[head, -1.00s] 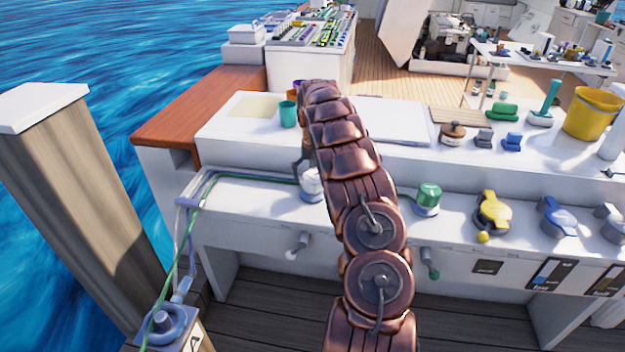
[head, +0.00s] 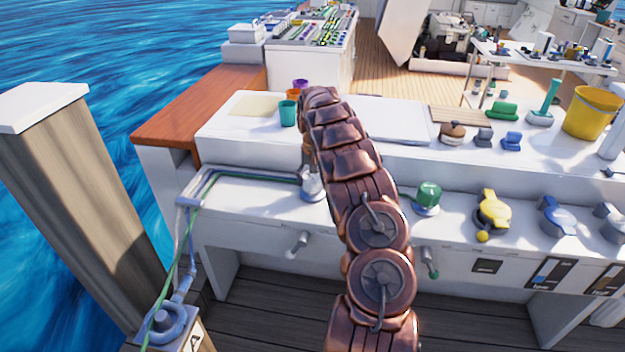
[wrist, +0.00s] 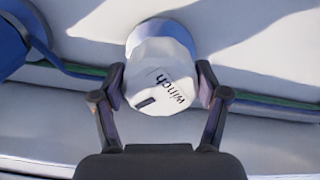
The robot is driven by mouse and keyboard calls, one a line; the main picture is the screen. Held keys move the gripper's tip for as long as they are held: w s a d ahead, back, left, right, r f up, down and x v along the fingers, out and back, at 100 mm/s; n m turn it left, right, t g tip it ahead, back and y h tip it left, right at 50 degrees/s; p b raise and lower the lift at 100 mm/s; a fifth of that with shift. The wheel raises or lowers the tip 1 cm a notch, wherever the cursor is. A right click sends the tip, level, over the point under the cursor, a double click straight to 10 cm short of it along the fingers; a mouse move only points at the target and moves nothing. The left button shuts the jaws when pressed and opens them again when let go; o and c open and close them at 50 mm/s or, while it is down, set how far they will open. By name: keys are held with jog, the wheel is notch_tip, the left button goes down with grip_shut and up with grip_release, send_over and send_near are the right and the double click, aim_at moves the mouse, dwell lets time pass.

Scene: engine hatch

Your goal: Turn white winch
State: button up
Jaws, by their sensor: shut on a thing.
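The white winch (wrist: 160,85) fills the middle of the wrist view, with dark "winch" lettering and a dark mark on its top. My gripper (wrist: 160,88) has one finger on each side of it and is shut on it. In the head view, the white winch (head: 312,186) stands on the lower white ledge, partly hidden by my arm. My gripper (head: 309,160) reaches down onto it from above and is mostly hidden behind my arm.
A green winch (head: 428,197) stands to the right on the same ledge. Further right are a yellow-handled valve (head: 492,212) and a blue one (head: 560,216). A green rope (head: 245,177) runs along the ledge from the left. Cups and a yellow bucket (head: 592,112) stand on the upper counter.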

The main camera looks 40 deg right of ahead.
jog(key=shift+c, duration=1.1)
jog(key=shift+w+a+m+b, duration=0.15)
jog(key=shift+m+b, duration=0.3)
jog(key=shift+m, duration=1.15)
jog(key=m, duration=0.4)
jog(key=shift+b, duration=0.3)
jog(key=shift+m, duration=0.5)
jog(key=shift+d, duration=0.2)
jog(key=o, duration=1.2)
jog(key=shift+c, duration=0.2)
jog(key=shift+a, duration=0.1)
